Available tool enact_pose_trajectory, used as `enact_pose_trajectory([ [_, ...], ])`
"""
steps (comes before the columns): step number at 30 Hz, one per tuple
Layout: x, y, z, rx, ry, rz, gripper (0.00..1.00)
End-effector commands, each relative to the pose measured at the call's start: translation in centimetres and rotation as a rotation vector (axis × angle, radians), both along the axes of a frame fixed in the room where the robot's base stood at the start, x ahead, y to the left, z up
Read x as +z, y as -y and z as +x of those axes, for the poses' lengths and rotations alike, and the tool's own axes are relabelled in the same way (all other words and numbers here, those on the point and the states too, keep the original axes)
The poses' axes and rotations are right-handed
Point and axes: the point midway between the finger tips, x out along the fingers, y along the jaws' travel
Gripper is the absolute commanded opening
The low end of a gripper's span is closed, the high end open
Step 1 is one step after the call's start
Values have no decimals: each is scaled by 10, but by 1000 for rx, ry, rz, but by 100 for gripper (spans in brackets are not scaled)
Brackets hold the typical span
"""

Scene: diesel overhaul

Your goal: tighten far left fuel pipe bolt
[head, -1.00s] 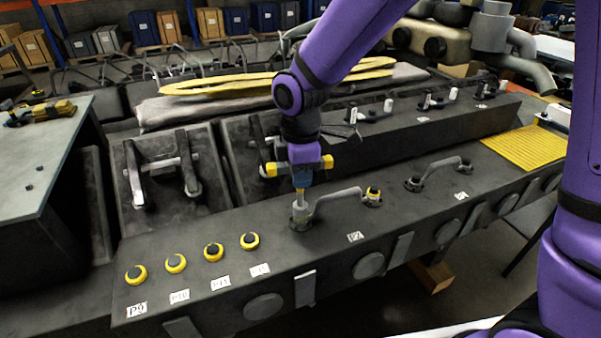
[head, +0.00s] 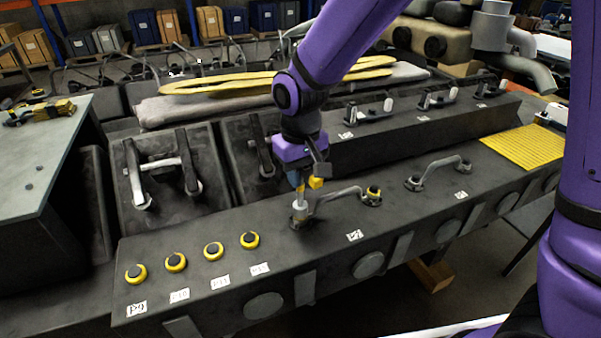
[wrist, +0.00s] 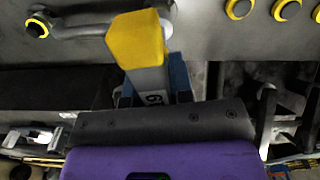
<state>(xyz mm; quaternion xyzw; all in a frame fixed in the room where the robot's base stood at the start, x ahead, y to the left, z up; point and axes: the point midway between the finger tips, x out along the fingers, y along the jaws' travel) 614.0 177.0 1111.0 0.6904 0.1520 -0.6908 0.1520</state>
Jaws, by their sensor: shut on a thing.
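My gripper (head: 298,176) points down and is shut on a wrench-like tool (head: 300,204) with yellow handle ends. The tool's lower end stands upright at the left end of the left fuel pipe (head: 338,194); the bolt there is hidden under it. In the wrist view one yellow-tipped bar of the tool (wrist: 137,42), with a number label, sticks out in front of my gripper. The pipe (wrist: 92,25) also shows in the wrist view, with a yellow-ringed bolt (wrist: 37,27) at its other end. That right-end bolt (head: 374,193) shows in the head view too.
Several yellow-ringed caps (head: 213,251) line the block's left part. A second pipe (head: 440,170) and a yellow grating (head: 525,148) lie to the right. Black rocker-like parts (head: 160,170) stand behind the block on the left. A grey table (head: 45,150) is at far left.

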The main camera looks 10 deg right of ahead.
Motion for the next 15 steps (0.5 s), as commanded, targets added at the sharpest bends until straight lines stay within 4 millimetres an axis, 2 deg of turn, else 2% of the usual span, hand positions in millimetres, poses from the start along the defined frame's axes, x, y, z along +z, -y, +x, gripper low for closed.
enact_pose_trajectory([
  [9, 0, 0, 0, -368, 1, 0, 0],
  [15, 0, 0, 0, -439, 1, 0, 0],
])
